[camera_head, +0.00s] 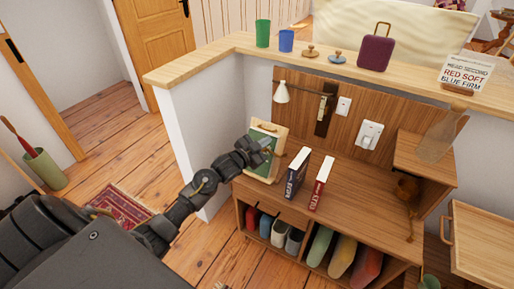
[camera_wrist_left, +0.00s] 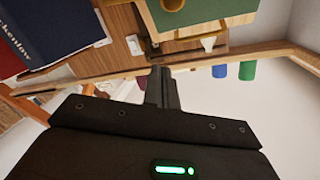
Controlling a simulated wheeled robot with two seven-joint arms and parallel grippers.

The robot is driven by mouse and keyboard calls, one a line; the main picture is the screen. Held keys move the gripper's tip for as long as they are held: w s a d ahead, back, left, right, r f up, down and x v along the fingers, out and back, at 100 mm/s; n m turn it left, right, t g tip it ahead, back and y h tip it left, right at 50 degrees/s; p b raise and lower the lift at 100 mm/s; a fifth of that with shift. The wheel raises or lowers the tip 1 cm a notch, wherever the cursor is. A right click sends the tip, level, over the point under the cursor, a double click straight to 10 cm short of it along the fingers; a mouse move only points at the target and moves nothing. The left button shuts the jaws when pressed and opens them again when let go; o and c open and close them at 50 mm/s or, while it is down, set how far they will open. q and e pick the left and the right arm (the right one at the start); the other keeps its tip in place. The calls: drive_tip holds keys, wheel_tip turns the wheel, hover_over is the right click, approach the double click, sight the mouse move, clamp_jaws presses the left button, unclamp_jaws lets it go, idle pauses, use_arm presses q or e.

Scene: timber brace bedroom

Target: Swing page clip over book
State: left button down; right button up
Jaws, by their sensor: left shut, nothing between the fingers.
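A green book (camera_head: 262,137) leans on a pale wooden stand (camera_head: 262,177) at the left end of the wooden desk. A small brass-coloured piece (camera_head: 268,126), possibly the page clip, shows at its top; I cannot make out its shape or position well. In the left wrist view the green book (camera_wrist_left: 212,10) is at the top, with the stand's wood edge (camera_wrist_left: 205,31) below it. My left gripper (camera_head: 269,143) is shut and empty, in front of the book; it also shows in the left wrist view (camera_wrist_left: 160,74). I cannot tell whether it touches anything. My right gripper is out of view.
A blue book (camera_head: 296,172) and a red book (camera_head: 321,182) stand upright right of the stand. A white lamp (camera_head: 282,93) hangs behind it. Cups and a purple case (camera_head: 375,52) stand on the ledge above. The desk right of the books has free room.

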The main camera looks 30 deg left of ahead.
use_arm(q)
drive_tip(key=s, duration=0.6)
drive_tip(key=shift+s+a+r+b, duration=0.2)
drive_tip(key=shift+a+r+b, duration=0.1)
drive_tip(key=shift+a, duration=0.05)
